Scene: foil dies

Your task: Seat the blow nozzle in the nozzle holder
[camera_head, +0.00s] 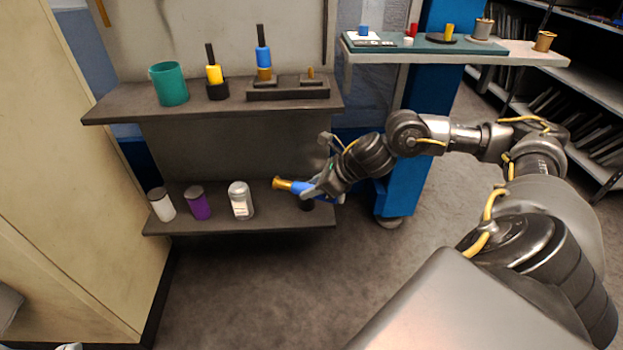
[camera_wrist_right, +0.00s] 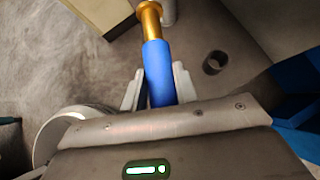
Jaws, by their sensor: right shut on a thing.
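My right gripper (camera_head: 318,191) is shut on the blow nozzle (camera_head: 296,187), which has a blue body and a brass tip. The nozzle lies nearly level, its tip pointing left in the head view, in front of the lower shelf. In the right wrist view the nozzle (camera_wrist_right: 158,70) sits between the fingers of the gripper (camera_wrist_right: 158,88), with the brass end away from the palm. A small dark open cup (camera_wrist_right: 214,62), which looks like the nozzle holder, stands empty apart from the nozzle. In the head view this cup (camera_head: 306,204) is partly hidden beneath my gripper.
The lower shelf (camera_head: 270,222) holds a white jar (camera_head: 240,200), a purple jar (camera_head: 199,203) and another pale jar (camera_head: 162,205). The upper shelf (camera_head: 125,108) carries a teal cup (camera_head: 168,83), a yellow-handled tool (camera_head: 214,74) and a blue-handled tool (camera_head: 263,57) in dark stands.

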